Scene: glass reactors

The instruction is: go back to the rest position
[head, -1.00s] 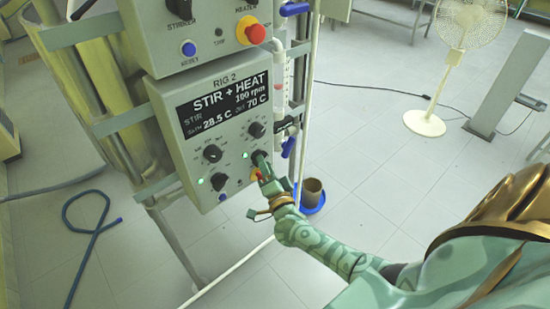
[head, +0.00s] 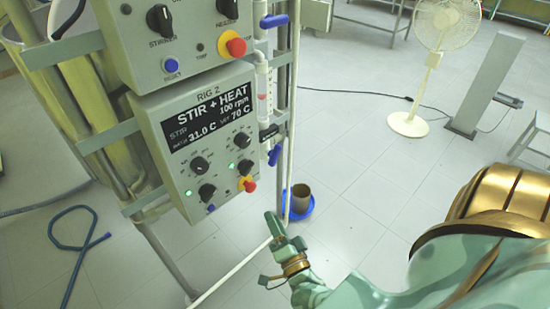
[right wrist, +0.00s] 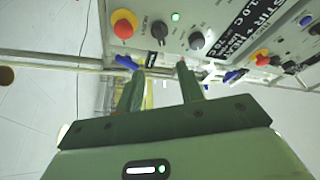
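My right gripper (head: 275,226) is below and right of the RIG 2 control box (head: 222,166), clear of its knobs. In the right wrist view the two fingers (right wrist: 160,72) are spread with nothing between them, the box front beyond. The box's display (head: 210,117) reads STIR + HEAT, 100 rpm, 31.0 C and 70 C. My left gripper is not in view.
A white fan (head: 408,124) and a grey post (head: 483,86) stand farther right. A blue hose (head: 70,245) lies on the floor at left. Open tiled floor lies between.

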